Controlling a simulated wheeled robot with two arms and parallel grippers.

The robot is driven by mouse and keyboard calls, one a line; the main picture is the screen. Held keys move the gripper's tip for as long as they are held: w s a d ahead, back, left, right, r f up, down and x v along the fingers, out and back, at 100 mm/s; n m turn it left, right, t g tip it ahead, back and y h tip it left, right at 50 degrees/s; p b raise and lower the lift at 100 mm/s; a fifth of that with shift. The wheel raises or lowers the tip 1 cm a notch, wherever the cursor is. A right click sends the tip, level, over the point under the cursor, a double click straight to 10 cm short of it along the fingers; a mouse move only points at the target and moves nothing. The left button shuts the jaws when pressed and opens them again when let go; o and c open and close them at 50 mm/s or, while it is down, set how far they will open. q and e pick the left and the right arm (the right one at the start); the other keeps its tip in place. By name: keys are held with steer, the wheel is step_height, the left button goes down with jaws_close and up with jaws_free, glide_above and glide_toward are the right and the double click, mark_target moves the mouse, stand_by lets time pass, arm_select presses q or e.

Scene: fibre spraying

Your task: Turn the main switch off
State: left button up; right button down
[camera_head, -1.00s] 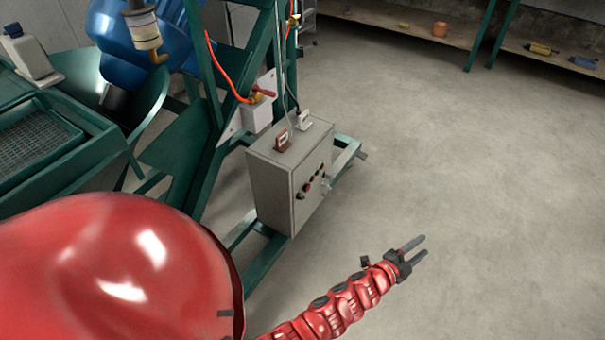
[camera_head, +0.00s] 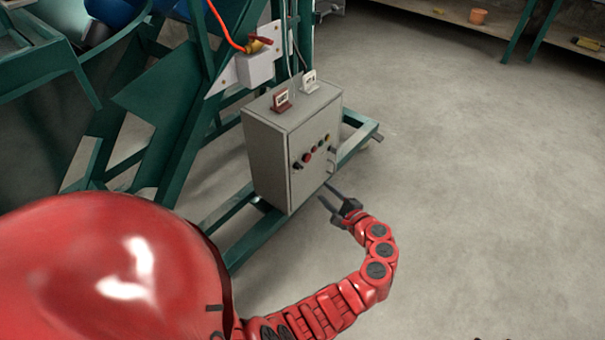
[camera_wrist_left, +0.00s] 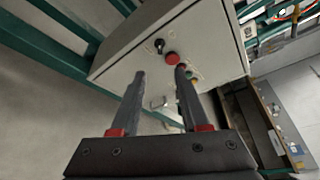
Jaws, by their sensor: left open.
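The grey control box (camera_head: 289,150) stands on the green frame. Its front panel carries a dark knob (camera_head: 297,165), a red button (camera_head: 307,157), several small controls and a grey handle (camera_head: 332,158) at the right side. I cannot tell for sure which control is the main switch. My left gripper (camera_head: 327,194) is open and empty, in front of the panel's lower part. In the left wrist view, its fingers point at the panel, with the dark knob (camera_wrist_left: 159,46), red button (camera_wrist_left: 172,57) and grey handle (camera_wrist_left: 158,102) showing between or beyond them. I see no contact.
Green frame beams (camera_head: 240,240) run under and behind the box. A valve box (camera_head: 255,68) with a red hose hangs above it. The concrete floor (camera_head: 470,190) to the right is clear.

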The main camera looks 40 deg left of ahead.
mark_target(301, 169)
arm_select(q)
steer(key=b+x, duration=0.3)
steer(key=x, duration=0.9)
steer(key=shift+w+a+f, duration=0.15)
steer(key=shift+a+f, duration=0.05)
steer(key=shift+a, duration=0.15)
steer(key=shift+b+x, duration=0.4)
steer(key=shift+x, duration=0.35)
jaws_close()
